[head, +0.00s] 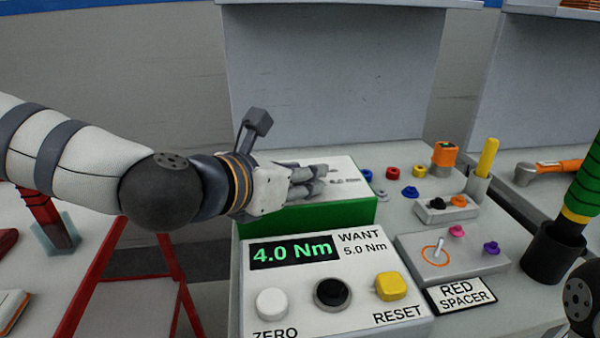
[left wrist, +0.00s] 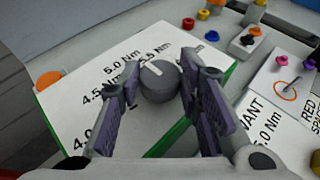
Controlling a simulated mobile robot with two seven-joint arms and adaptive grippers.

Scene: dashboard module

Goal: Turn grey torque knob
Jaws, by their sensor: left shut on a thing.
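The grey torque knob (left wrist: 160,84) sits on the white top of a green-sided box (head: 312,215), with a white pointer line on it. Printed torque labels ring the knob, and the line points up-left, toward the 5.0 and 5.5 Nm side; I cannot tell exactly which mark. My left gripper (head: 318,180) reaches over the box from the left, its fingers on both sides of the knob in the left wrist view (left wrist: 160,74), shut on it. In the head view the fingers hide the knob. The display (head: 291,251) reads 4.0 Nm, beside WANT 5.0 Nm.
In front is a panel with a white ZERO button (head: 272,304), a black button (head: 332,293) and a yellow RESET button (head: 391,286). To the right are coloured spacers, a grey lever box (head: 455,262) and a black cup (head: 552,255) holding a green tool. A grey wall stands behind.

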